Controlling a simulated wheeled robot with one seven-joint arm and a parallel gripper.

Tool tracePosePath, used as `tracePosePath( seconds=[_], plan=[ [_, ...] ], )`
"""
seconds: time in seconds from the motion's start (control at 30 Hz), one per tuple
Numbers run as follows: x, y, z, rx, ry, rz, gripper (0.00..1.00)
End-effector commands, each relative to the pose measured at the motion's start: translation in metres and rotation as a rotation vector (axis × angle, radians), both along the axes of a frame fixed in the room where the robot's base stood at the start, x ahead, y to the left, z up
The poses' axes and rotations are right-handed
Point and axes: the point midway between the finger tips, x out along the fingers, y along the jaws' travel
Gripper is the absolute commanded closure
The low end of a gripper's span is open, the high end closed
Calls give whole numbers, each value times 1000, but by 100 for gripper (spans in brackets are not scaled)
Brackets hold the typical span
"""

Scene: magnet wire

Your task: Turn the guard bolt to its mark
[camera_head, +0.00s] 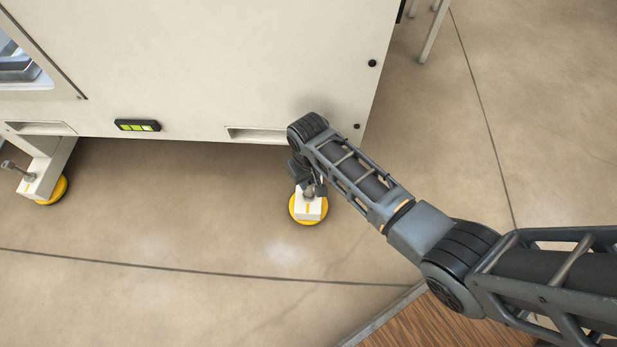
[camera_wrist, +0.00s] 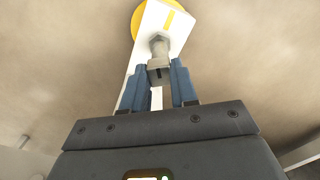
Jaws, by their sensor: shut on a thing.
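The guard bolt (camera_wrist: 159,45) is a grey metal bolt on a white bracket (camera_wrist: 180,30), which has a short yellow mark (camera_wrist: 168,20). In the wrist view my gripper (camera_wrist: 161,70) has its two blue fingers shut on the bolt's near end. The hex part of the bolt shows beyond the fingertips, close to the yellow mark. In the head view my gripper (camera_head: 310,186) is low over the right foot of the machine, and my arm hides much of the bracket and bolt. I cannot tell exactly how the bolt is turned relative to the mark.
The large cream machine (camera_head: 230,65) stands just behind my gripper. Its right foot has a round yellow pad (camera_head: 308,220). A similar left foot has a yellow pad (camera_head: 57,190) and a grey bolt (camera_head: 14,169). A small green-lit display (camera_head: 138,125) is on the machine. The floor in front is clear.

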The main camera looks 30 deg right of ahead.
Motion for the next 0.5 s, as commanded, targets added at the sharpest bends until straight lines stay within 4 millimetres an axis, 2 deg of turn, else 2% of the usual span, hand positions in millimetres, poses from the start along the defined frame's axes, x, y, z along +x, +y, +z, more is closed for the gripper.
tracePosePath(
  seconds=[0.27, 0.5],
  plan=[
    [0, 0, 1, 0, 1, -13, 100],
    [0, 1, 3, 0, 2, -114, 100]
  ],
)
